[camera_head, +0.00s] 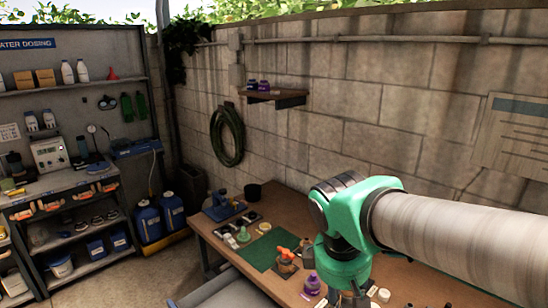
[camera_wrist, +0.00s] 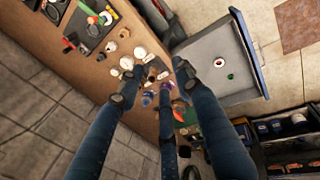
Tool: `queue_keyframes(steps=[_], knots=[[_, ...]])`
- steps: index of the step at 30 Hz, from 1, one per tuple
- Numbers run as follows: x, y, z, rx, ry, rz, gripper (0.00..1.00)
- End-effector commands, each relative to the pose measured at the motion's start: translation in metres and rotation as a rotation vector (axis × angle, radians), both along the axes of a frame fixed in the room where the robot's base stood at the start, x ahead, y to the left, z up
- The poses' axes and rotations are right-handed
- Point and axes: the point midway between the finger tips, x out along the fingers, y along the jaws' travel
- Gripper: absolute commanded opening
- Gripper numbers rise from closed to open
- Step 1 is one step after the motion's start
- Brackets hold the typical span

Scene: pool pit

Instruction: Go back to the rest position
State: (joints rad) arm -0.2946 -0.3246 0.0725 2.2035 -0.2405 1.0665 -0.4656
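My gripper (camera_wrist: 157,76) has its dark blue fingers spread apart, with nothing seen between them. It is above the wooden workbench (camera_wrist: 95,75), over a group of small white and dark parts. In the head view my green and grey arm reaches in from the right over the bench (camera_head: 400,280), and its end points down. The gripper itself is mostly hidden or cut off at the bottom there.
The bench holds a green mat (camera_head: 262,251), an orange-topped item (camera_head: 286,260) and a purple bottle (camera_head: 312,284). Shelving (camera_head: 75,150) and blue containers (camera_head: 150,222) stand left. A block wall rises behind.

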Motion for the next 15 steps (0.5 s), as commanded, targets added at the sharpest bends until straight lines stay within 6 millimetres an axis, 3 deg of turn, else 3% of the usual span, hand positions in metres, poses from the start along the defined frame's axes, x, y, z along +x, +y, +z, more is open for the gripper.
queue_keyframes(steps=[15], knots=[[-0.079,-0.051,0.02,0.284,-0.235,-0.522,0.35]])
